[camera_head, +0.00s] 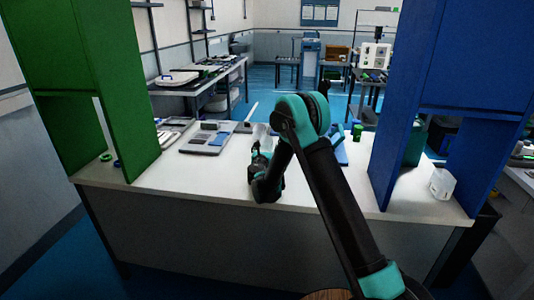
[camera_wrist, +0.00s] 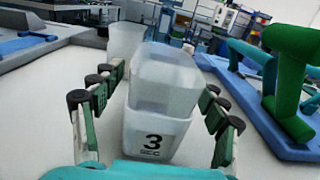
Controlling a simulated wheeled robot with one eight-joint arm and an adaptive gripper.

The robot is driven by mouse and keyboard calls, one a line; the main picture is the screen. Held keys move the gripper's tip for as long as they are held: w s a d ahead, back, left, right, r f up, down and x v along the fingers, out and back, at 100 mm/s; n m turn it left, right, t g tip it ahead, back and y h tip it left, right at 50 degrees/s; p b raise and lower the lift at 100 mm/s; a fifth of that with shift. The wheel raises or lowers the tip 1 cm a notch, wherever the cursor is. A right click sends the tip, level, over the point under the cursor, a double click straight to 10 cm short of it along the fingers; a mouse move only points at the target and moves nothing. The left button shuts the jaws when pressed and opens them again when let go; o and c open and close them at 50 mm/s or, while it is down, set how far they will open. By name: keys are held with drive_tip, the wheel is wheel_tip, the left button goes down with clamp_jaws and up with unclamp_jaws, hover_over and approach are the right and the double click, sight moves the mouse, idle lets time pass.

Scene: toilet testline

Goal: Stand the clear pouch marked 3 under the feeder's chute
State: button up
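The clear pouch marked 3 (camera_wrist: 158,85) stands upright on the white bench, with a black 3 on its near face in the wrist view. My gripper (camera_wrist: 160,92) is open, with one finger on each side of the pouch. Gaps show between the fingers and its lower walls. In the head view my gripper (camera_head: 262,158) is low over the middle of the bench, and a pale clear shape shows just beyond it. I cannot make out a feeder chute for certain in either view.
Another clear container (camera_wrist: 123,40) stands behind the pouch. A blue fixture with a green handle (camera_wrist: 288,75) is close on the right. A grey tray (camera_head: 205,140) lies at left. A green tower (camera_head: 125,110) and a blue tower (camera_head: 395,130) flank the bench (camera_head: 200,178).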

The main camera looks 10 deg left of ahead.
drive_tip(key=c, duration=1)
drive_tip(key=shift+r, duration=0.15)
